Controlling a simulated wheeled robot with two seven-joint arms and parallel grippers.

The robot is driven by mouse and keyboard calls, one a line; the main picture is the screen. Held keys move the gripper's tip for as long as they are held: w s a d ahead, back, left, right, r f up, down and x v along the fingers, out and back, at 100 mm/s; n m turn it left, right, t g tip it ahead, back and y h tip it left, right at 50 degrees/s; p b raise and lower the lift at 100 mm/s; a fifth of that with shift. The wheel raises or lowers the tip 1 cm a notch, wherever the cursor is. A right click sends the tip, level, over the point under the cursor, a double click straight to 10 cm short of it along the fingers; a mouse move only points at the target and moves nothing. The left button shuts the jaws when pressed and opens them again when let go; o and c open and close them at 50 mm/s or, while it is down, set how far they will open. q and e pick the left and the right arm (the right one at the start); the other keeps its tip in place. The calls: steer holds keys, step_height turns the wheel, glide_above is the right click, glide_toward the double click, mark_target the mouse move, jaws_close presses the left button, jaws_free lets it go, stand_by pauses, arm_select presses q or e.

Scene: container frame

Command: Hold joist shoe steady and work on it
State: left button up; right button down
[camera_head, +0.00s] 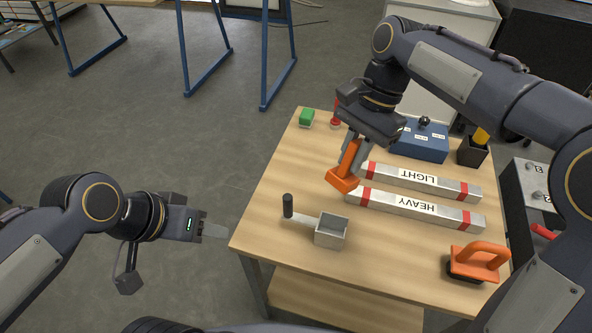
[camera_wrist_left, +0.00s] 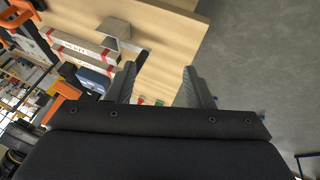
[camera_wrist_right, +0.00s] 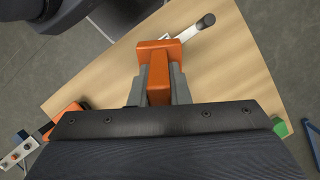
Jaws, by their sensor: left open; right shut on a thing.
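The joist shoe (camera_head: 331,232) is a grey metal open box with a flat strip running left to a black upright grip (camera_head: 288,206). It stands near the table's front left; it also shows in the left wrist view (camera_wrist_left: 118,30). My left gripper (camera_head: 218,232) is open and empty, left of the table edge and apart from the shoe. My right gripper (camera_head: 356,143) is shut on an orange tool (camera_head: 343,180), held with its block-like head down, behind the shoe. The tool also shows between the fingers in the right wrist view (camera_wrist_right: 158,80). Whether its head touches the table is unclear.
Bars marked HEAVY (camera_head: 415,209) and LIGHT (camera_head: 422,181) lie behind and right of the shoe. An orange-handled tool (camera_head: 478,262) sits at the front right. A blue box (camera_head: 422,142), black holder (camera_head: 472,151) and green block (camera_head: 306,117) stand at the back. The left tabletop is clear.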

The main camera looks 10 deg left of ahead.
arm_select(q)
steer(key=w+d+m+g+y, duration=0.1)
steer(key=w+d+m+g, duration=0.25)
steer(key=w+m, duration=0.45)
steer(key=m+g+y, duration=0.1)
steer(key=m+y, duration=0.2)
steer(key=m, duration=0.1)
glide_toward(288, 206)
steer(key=shift+w+r, duration=0.1)
steer(key=shift+w, duration=0.5)
steer(key=shift+m, duration=0.3)
step_height(288, 206, down, 12)
steer(key=shift+f, duration=0.1)
jaws_close()
